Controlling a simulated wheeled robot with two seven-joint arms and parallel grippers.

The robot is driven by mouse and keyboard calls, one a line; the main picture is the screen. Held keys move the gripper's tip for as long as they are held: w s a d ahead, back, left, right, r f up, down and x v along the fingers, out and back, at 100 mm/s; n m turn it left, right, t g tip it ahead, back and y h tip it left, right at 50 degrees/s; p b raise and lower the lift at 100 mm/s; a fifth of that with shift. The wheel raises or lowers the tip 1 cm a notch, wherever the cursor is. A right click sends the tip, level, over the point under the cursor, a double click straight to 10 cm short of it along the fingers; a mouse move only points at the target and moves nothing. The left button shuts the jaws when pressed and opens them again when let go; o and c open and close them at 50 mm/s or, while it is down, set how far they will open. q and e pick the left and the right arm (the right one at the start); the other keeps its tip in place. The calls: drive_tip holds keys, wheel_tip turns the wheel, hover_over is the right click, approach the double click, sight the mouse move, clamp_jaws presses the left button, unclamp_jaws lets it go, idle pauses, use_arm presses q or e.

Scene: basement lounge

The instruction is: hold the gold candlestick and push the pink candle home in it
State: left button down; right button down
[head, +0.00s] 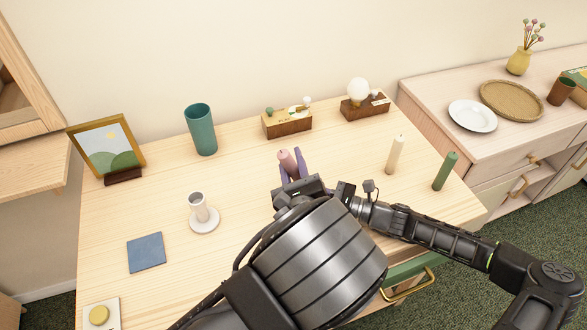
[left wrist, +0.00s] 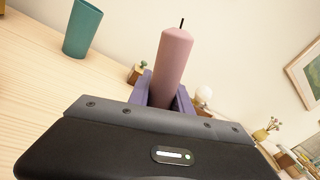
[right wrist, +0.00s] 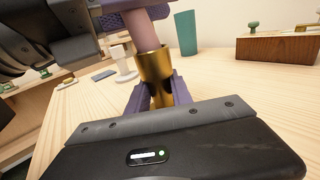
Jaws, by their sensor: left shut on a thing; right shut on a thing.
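The pink candle (head: 287,161) stands between the purple fingers of my left gripper (head: 293,170), which is shut on it. In the left wrist view the candle (left wrist: 172,65) is upright with its dark wick on top. In the right wrist view my right gripper (right wrist: 158,92) is shut on the gold candlestick (right wrist: 154,66). There the lower part of the candle (right wrist: 143,30) meets the mouth of the gold cup and seems to go into it; how deep I cannot tell. The candlestick and the right fingers are hidden behind my arms in the head view.
A cream candle (head: 395,155) and green candle (head: 445,172) stand on the right. Two wooden blocks (head: 287,123) (head: 365,107) are at the back.

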use_arm(q)
drive_tip(key=shift+r, duration=0.1)
wheel_tip(320, 180, up, 10)
idle(0.7)
idle(0.5)
drive_tip(key=m+y, duration=0.1)
drive_tip(key=d+f+m+g+y, duration=0.1)
drive_tip(key=shift+w+d+f+m, duration=0.2)
drive_tip(key=shift+w+d+m, duration=0.05)
drive_tip(key=shift+d+m, duration=0.05)
idle(0.4)
drive_tip(key=shift+f, duration=2.9)
